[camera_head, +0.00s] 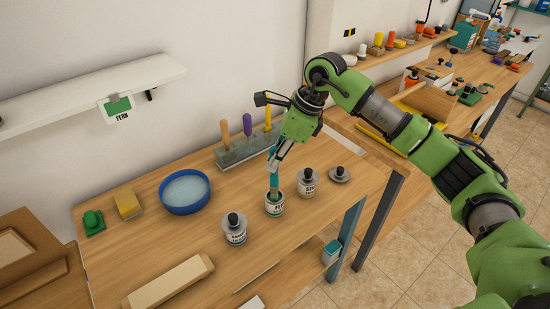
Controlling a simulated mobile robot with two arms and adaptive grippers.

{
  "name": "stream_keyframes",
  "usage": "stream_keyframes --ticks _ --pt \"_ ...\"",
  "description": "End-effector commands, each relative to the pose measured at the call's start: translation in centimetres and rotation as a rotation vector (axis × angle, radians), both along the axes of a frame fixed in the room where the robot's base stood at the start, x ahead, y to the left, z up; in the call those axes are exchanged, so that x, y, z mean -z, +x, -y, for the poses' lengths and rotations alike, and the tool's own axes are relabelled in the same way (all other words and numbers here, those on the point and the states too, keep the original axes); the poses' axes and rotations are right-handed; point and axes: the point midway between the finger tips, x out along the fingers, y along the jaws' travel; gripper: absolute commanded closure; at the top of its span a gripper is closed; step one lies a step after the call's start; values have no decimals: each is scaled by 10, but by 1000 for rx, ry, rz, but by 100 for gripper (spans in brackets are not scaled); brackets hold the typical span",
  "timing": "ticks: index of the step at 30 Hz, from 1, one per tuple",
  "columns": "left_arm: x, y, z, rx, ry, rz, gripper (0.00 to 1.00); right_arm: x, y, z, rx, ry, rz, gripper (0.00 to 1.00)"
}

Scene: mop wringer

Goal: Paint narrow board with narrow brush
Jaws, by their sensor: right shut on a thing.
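My right gripper (278,160) points down over the workbench and is shut on a brush (273,182) with a teal handle. The brush is nearly upright, its lower end inside an open paint jar (275,207) with green paint; the bristles are hidden. A long pale board (168,284) lies at the front left of the bench. I cannot tell which one is the narrow board. My left gripper is out of view.
Closed jars stand in front (234,231) and behind (308,183) the open jar, with a loose lid (340,174) farther right. A brush rack (238,153), blue bowl (185,192), yellow sponge (127,205) and green item (93,222) line the back. A green sample card (117,107) hangs from the shelf.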

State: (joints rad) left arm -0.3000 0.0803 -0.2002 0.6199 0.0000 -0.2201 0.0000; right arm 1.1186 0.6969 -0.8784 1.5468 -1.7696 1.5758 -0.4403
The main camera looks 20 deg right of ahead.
Motion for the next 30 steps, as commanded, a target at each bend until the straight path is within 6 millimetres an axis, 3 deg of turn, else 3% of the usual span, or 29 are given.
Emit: stream_keyframes --ticks 18,30 --pt "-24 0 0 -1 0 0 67 -46 0 0 0 1 1 100" --pt "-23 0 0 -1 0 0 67 -46 0 0 0 0 0 100"
